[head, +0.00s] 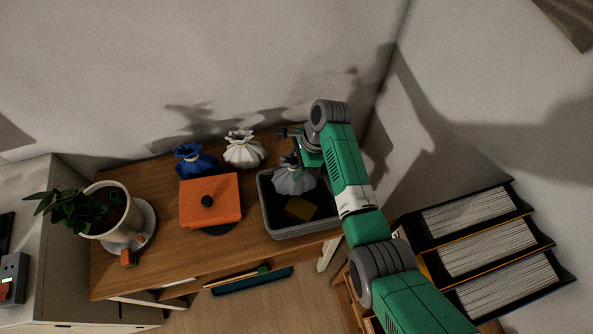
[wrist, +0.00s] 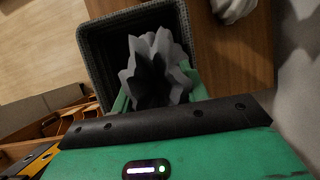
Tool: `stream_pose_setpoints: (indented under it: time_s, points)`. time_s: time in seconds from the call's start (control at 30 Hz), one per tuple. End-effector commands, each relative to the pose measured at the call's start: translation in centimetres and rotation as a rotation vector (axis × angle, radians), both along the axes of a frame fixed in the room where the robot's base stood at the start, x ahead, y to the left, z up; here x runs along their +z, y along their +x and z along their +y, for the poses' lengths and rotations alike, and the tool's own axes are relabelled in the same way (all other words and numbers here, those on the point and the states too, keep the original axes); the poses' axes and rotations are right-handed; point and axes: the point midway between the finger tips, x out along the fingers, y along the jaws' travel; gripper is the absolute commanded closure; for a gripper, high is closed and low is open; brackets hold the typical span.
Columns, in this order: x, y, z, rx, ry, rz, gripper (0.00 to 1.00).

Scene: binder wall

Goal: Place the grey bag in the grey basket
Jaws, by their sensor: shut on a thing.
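The grey bag (head: 294,178) has a gathered, ruffled top and hangs over the back part of the grey basket (head: 266,212). My gripper (head: 296,158) is shut on the bag's neck. In the wrist view the bag's ruffled top (wrist: 155,72) sits between my green fingers (wrist: 158,92), with the grey basket's rim (wrist: 92,55) around and beyond it. I cannot tell whether the bag touches the basket floor. The bag's lower part is hidden in the wrist view.
A yellowish-brown item (head: 300,208) lies in the basket. Left of it are an orange box (head: 210,190), a white bag (head: 243,150), a blue bag (head: 194,160) and a potted plant (head: 113,210) on the wooden desk (head: 130,265). Large binders (head: 480,240) stand at right.

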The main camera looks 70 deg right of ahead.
Motion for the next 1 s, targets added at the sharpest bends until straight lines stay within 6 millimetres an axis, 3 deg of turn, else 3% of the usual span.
stream_pose_setpoints:
  time_s: [0.1, 0.2, 0.7, 0.73, 0.83, 1.0]
  points:
    - [-2.3, -0.1, 0.0, -0.001, 0.003, 0.002, 1.0]
    - [-3.3, 0.0, 0.0, 0.0, 0.002, 0.0, 1.0]
    - [-4.2, 0.0, 0.0, 0.0, 0.001, 0.001, 1.0]
    - [-4.2, 0.0, 0.0, 0.0, 0.001, 0.001, 0.54]
    - [-4.1, 0.0, 0.0, 0.0, 0.001, 0.001, 0.34]
    - [-4.1, 0.0, 0.0, 0.0, 0.001, 0.001, 0.34]
